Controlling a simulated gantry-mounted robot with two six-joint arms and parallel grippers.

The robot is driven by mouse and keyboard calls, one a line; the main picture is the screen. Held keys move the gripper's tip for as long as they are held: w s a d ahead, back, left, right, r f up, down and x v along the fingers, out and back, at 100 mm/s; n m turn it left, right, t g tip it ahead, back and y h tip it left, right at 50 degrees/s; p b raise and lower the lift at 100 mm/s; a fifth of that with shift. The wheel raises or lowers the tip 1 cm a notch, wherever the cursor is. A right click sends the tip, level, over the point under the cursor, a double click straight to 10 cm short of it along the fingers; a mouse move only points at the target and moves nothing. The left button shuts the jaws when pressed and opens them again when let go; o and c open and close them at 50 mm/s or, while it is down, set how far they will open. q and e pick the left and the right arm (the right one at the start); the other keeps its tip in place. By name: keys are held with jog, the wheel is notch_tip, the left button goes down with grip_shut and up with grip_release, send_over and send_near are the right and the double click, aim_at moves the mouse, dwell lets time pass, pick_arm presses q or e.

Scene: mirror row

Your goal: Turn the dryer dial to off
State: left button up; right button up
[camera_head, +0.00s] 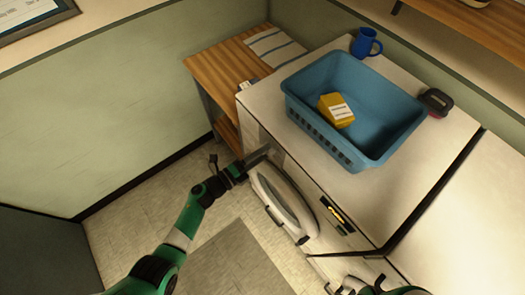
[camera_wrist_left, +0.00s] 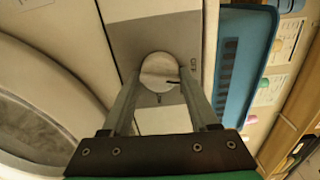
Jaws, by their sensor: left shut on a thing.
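The dryer dial (camera_wrist_left: 158,68) is a round, pale knob on a grey panel in the left wrist view. A dark mark is near its lower right edge. A small label that looks like OFF (camera_wrist_left: 193,66) is printed on the panel to its right. My left gripper (camera_wrist_left: 160,84) has one finger on each side of the dial and is shut on it. In the head view my left gripper (camera_head: 266,156) reaches the upper left of the dryer front (camera_head: 316,195), and the dial is hidden there. My right arm (camera_head: 375,288) is cut off at the bottom edge; its jaws cannot be made out.
A blue basket (camera_head: 345,158) with a yellow box (camera_head: 336,110) stands on the machine top. A blue mug (camera_head: 364,43) and a dark object (camera_head: 436,101) are near it. The round door (camera_head: 286,205) is below the panel. A wooden bench (camera_head: 222,62) is at the left.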

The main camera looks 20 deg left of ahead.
pick_arm(q)
jog(key=shift+n+p, duration=0.35)
jog(key=shift+n, duration=0.85)
jog(key=o, duration=1.4)
jog(key=shift+c, duration=0.2)
jog(key=p+v, duration=0.2)
jog(key=v, duration=0.9)
jog(key=shift+s+a, duration=0.2)
jog(key=shift+s, duration=0.1)
